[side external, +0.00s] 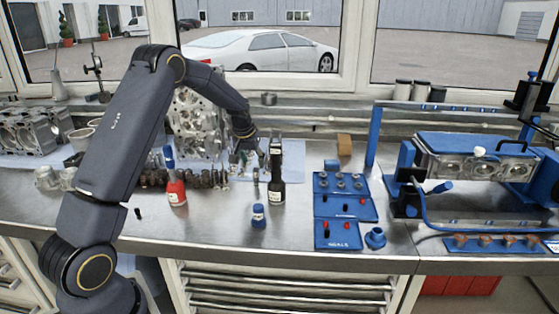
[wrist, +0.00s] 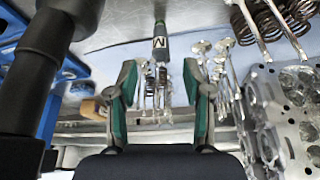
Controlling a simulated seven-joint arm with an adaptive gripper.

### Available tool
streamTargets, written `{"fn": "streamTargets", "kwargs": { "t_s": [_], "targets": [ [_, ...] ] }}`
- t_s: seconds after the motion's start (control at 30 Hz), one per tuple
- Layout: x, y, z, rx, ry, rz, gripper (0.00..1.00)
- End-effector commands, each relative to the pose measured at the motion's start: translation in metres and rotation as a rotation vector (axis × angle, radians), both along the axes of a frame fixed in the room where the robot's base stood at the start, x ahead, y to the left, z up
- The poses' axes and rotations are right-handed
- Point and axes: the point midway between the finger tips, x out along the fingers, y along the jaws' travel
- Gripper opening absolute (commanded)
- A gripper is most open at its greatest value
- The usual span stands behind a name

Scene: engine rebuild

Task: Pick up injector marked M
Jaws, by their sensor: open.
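The injector marked M (wrist: 160,45) is a slim grey body with a white label reading M, at the upper middle of the wrist view. It points towards the space between my fingers. My gripper (wrist: 160,80) is open, with green-lined fingers on either side of that space, and the injector is not clasped. In the side view my gripper (side external: 242,158) is low over the bench, near the engine block. A small slim upright part (side external: 256,180) stands in front of it there; its label is too small to read.
A dark bottle (side external: 277,180) stands close to the right of my gripper. Valves and springs (wrist: 222,65) and a metal engine head (wrist: 285,110) crowd the wrist view's right.

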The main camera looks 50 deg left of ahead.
Motion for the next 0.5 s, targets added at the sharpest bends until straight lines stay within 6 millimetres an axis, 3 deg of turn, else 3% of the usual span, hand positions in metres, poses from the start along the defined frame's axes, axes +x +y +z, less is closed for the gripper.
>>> {"fn": "streamTargets", "kwargs": {
  "t_s": [0.1,0.5],
  "targets": [
    [0.008,0.005,-0.024,-0.002,0.002,0.0,0.5],
    [0.021,0.016,-0.065,-0.001,0.0,0.0,0.5]
  ]
}}
